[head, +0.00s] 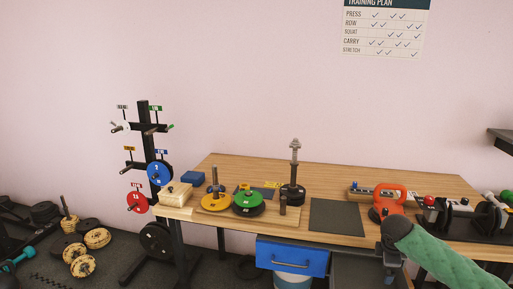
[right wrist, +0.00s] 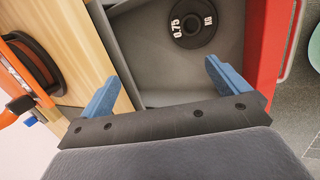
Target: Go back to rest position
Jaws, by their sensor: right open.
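My right gripper (head: 390,262) hangs in front of the table's front edge, at the end of my green-sleeved arm. In the right wrist view its blue fingers (right wrist: 163,72) are spread wide with nothing between them. Ahead of them is an open grey drawer (right wrist: 225,45) with a red front, holding a black plate (right wrist: 193,22) marked 0.75 KG. The plate is apart from the fingers. My left gripper is in neither view.
A blue drawer (head: 291,258) stands out below. A plate rack (head: 145,125) is at left.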

